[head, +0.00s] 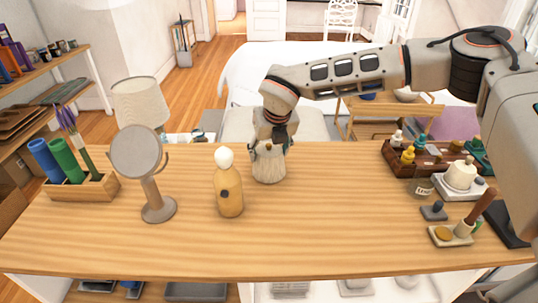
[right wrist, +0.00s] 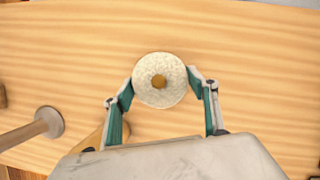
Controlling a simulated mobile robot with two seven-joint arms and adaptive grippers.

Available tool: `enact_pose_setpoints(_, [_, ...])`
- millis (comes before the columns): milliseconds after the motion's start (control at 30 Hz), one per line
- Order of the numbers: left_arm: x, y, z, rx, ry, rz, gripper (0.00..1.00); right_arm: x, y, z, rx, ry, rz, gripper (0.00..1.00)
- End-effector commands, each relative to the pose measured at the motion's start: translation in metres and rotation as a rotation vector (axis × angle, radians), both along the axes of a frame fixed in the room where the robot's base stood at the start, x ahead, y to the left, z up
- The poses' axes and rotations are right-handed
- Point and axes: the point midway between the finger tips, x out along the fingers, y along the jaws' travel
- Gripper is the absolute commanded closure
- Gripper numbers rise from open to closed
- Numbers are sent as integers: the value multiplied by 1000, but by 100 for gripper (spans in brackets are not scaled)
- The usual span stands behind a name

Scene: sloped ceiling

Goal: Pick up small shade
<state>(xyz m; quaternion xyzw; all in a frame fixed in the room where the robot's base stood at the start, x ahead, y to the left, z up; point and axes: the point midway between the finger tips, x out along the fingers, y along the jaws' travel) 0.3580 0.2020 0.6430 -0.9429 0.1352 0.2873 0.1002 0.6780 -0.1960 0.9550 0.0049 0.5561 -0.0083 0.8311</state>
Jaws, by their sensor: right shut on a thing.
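The small shade (head: 268,170) is pale cream and flared, with a brown knob on top. It is upright at the back middle of the wooden table (head: 330,230). My right gripper (head: 269,148) comes down over it from above and is shut on its upper part. In the right wrist view the small shade (right wrist: 150,94) shows as a speckled round top between the two fingers of my right gripper (right wrist: 161,82). I cannot tell whether its base touches the table. My left gripper is out of view.
A yellow-brown bottle (head: 230,195) with a white top stands just left of the shade. A round mirror (head: 136,152) on a stand and a larger lampshade (head: 139,103) are further left. A brown organizer (head: 430,163) and small items fill the right end. The front middle is clear.

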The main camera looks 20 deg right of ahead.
Motion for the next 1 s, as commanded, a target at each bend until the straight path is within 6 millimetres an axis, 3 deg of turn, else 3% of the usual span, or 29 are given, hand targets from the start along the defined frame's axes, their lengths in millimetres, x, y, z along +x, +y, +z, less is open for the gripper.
enact_pose_setpoints(167, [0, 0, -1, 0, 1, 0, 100, 1, 1, 31, 2, -6, 0, 58])
enact_pose_setpoints(600, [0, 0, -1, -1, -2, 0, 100, 1, 1, 146, 2, -5, 0, 58])
enact_pose_setpoints(800, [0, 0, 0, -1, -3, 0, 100, 0, 0, 177, 1, -3, 0, 58])
enact_pose_setpoints(1000, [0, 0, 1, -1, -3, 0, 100, 0, 1, 188, 1, -1, 2, 58])
